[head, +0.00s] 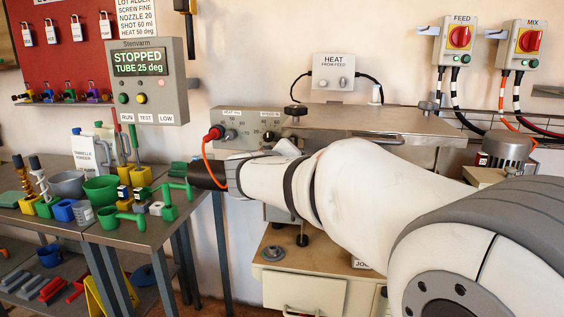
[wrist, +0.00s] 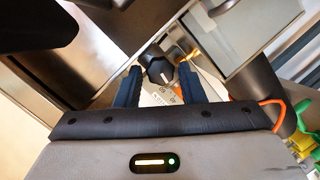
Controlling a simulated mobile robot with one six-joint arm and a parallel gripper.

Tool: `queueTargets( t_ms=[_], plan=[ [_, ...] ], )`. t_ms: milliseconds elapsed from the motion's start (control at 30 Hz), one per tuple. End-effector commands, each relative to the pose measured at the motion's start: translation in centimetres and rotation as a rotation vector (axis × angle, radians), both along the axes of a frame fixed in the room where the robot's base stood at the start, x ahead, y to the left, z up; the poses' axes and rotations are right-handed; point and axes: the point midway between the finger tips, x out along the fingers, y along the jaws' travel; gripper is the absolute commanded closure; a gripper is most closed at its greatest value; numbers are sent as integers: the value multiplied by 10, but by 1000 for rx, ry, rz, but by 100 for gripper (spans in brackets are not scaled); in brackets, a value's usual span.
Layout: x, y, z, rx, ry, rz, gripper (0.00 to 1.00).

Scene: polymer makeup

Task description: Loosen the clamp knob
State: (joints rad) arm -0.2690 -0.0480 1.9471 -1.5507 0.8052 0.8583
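In the wrist view, a black lobed knob (wrist: 158,72) on a metal fitting shows between the dark fingers of my gripper (wrist: 159,70). The fingers are apart, one on each side of the knob in the picture. I cannot tell whether either finger touches it or how far beyond the tips it lies. In the head view my own white arm hides the gripper's fingers. A black knob (head: 295,110) stands on top of the grey machine (head: 375,118), and another dark knob (head: 302,240) shows below my arm. I cannot tell which one the wrist view shows.
A dark cylinder (head: 208,175) with an orange cable (head: 205,152) lies close left of my wrist. A side table (head: 150,236) carries green, yellow and blue cups and tools. The Stenvarm panel (head: 147,82) reads STOPPED. A cream cabinet (head: 315,282) stands below.

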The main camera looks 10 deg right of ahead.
Motion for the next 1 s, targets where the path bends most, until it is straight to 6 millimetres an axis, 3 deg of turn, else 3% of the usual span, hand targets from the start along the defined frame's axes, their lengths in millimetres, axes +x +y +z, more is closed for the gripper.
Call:
queueTargets(
  t_ms=[133,533,1000],
  plan=[
    [0,0,0,0,0,0,64],
    [0,7,0,0,0,10,96],
    [0,5,-5,-124,51,7,96]
  ],
)
